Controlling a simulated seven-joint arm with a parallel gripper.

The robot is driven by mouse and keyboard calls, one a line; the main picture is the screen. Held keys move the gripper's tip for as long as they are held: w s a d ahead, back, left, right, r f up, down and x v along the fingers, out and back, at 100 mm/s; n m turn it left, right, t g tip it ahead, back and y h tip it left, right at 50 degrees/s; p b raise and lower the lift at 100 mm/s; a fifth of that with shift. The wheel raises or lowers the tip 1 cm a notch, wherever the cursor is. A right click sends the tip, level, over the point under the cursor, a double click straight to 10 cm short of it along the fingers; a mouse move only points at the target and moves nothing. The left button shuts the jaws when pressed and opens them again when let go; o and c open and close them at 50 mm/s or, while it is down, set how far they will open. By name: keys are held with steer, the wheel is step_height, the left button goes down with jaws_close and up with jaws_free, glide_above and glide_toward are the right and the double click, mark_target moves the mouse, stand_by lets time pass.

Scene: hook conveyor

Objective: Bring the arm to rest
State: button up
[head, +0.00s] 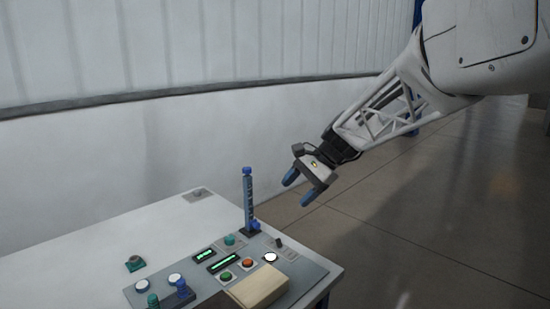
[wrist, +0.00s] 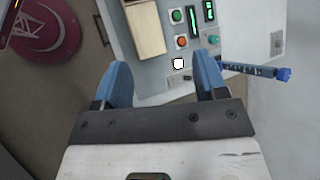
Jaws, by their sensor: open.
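My gripper (head: 300,185) is open and empty in the head view. It is in the air to the right of the blue post and above the right end of the control panel. In the wrist view my gripper (wrist: 160,85) shows its two blue fingers spread apart, with nothing between them but the panel edge and floor beyond. My arm reaches down from the upper right of the head view.
A white table (head: 60,240) bears a grey control panel (head: 205,285) with buttons, green displays and a wooden block (head: 258,288). A blue post (head: 248,195) stands upright at its back. A dark red round object (wrist: 45,28) is on the floor. Floor right of the table is clear.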

steer(key=s+d+f+n+t+h, duration=0.1)
steer(key=s+d+f+n+h, duration=0.1)
steer(key=s, duration=0.9)
steer(key=s+d+f+n+t+h, duration=0.1)
steer(key=s+d+f+n+h, duration=0.2)
steer(key=s+d, duration=0.3)
steer(key=s+d+f+n+t+h, duration=0.1)
steer(key=s+d+f+n+h, duration=0.1)
steer(key=s, duration=1.4)
steer(key=d+n+h, duration=0.1)
steer(key=d, duration=0.1)
steer(key=shift+d+f+n+t, duration=0.25)
steer(key=shift+d+n+t, duration=0.05)
steer(key=shift+t, duration=0.1)
